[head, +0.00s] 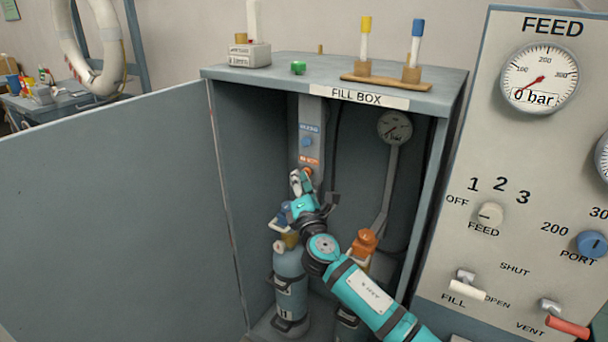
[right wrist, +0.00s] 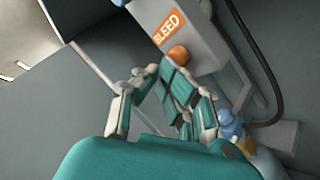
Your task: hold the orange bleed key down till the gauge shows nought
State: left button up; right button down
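The orange bleed key (head: 306,172) is on a grey upright post inside the open fill box. It also shows in the right wrist view (right wrist: 179,55), just below the orange BLEED label. My right gripper (head: 299,180) reaches into the box close to the key. My left gripper is not in view.
A blue key (head: 307,142) sits above the bleed key. A blue cylinder (head: 290,275) and an orange-topped valve (head: 365,242) stand below. The box door (head: 110,220) is open to the left. The feed panel's gauge (head: 539,77) at right reads 0 bar.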

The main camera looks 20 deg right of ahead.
jog(key=shift+s+a, duration=0.65)
jog(key=shift+a, duration=0.1)
jog(key=shift+a+f, duration=0.1)
jog(key=s+a, duration=0.1)
jog(key=a, duration=0.1)
jog(key=s+a+p, duration=0.1)
jog(key=s, duration=0.1)
jog(key=shift+a, duration=0.4)
dwell(0.3)
